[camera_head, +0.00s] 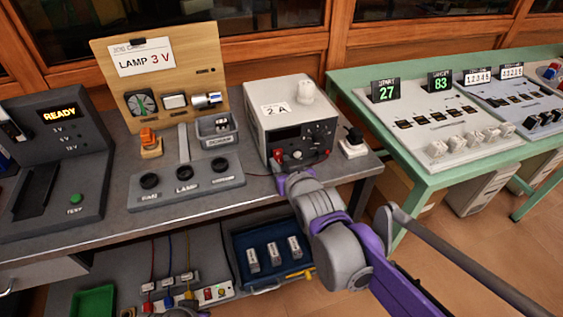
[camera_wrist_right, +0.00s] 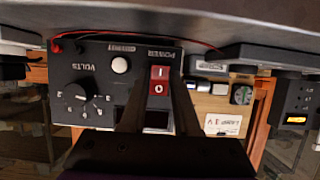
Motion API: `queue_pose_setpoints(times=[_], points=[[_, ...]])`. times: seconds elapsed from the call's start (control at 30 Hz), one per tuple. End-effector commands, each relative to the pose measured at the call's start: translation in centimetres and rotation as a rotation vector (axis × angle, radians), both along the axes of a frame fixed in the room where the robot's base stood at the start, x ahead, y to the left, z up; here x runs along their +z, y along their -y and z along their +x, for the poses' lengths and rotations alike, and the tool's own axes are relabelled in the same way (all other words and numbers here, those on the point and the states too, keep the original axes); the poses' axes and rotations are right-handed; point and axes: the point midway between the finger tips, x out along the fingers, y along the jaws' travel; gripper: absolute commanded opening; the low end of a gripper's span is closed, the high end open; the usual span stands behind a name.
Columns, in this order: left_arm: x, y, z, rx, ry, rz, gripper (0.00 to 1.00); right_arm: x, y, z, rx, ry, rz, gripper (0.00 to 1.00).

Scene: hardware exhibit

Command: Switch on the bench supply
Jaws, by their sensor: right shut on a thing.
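The bench supply (camera_head: 300,112) is a grey box with a "2 A" label and a dark front panel, standing on the right part of the metal bench. In the right wrist view its panel (camera_wrist_right: 90,75) shows upside down, with a VOLTS knob (camera_wrist_right: 86,90), a white round button and a red power rocker (camera_wrist_right: 159,80) marked I and O. My right gripper (camera_head: 284,172) is at the lower left of the panel. In the wrist view its dark fingers (camera_wrist_right: 157,98) stand on either side of the rocker; the exact contact is unclear.
A wooden lamp board (camera_head: 170,70) and a grey switch block (camera_head: 185,182) are left of the supply. A black plug in a white socket (camera_head: 353,143) stands to its right. A tester (camera_head: 58,150) reads READY. A green table (camera_head: 400,160) with counter consoles is at right.

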Motion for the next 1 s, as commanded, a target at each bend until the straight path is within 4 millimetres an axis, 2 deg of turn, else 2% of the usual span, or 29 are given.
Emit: queue_pose_setpoints(times=[0.23,0.6,0.97,1.0], points=[[-0.1,0.0,0.0,0.0,0.0,0.0,0.0,-0.2,0.0,0.0,0.0,0.026,0.008,0.0],[-0.9,0.0,0.1,0.0,-0.002,0.0,0.0,-1.1,0.0,0.1,0.001,0.286,0.094,0.0],[-1.0,0.0,0.1,0.0,-0.003,0.0,0.0,-1.0,0.0,0.0,0.001,0.313,0.103,0.0],[-1.0,0.0,0.1,0.0,-0.003,0.0,0.0,-1.0,0.0,0.0,0.001,0.313,0.103,0.33]])
